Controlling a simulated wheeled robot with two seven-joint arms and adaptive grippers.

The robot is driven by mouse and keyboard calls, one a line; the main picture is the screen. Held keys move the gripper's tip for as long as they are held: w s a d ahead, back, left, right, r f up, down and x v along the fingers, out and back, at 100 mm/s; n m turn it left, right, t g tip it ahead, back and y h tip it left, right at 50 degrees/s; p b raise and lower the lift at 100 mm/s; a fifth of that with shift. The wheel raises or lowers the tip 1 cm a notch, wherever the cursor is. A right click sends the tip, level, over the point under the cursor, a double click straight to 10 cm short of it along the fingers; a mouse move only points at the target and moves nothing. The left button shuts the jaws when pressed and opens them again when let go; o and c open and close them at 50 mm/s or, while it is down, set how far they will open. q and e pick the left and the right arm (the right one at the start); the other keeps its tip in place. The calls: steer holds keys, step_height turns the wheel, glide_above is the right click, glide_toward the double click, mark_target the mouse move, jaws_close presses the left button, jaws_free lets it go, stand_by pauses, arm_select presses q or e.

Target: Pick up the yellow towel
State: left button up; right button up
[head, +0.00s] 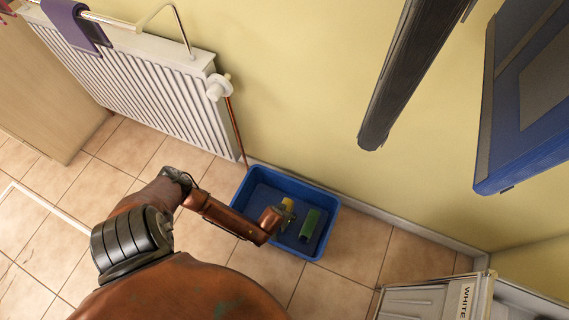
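A small yellow item (288,204), likely the yellow towel, lies inside a blue bin (331,205) on the tiled floor. Only a small patch of it shows; the rest is hidden by my gripper. My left arm comes in from the lower left, and its gripper (277,222) is over the bin, right beside the yellow item. The fingers are small and dark here, so I cannot tell whether they are open or shut, or whether they touch it. My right gripper is not in view.
A green item (310,225) lies in the bin, right of the yellow one. A white radiator (130,85) with a purple towel (72,20) on its rail is at upper left. A container labelled WHITE (467,300) is at lower right. Floor below the bin is clear.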

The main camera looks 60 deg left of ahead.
arm_select(q)
steer(key=shift+c, duration=0.7)
steer(key=c, duration=1.1)
steer(key=shift+c, duration=0.6)
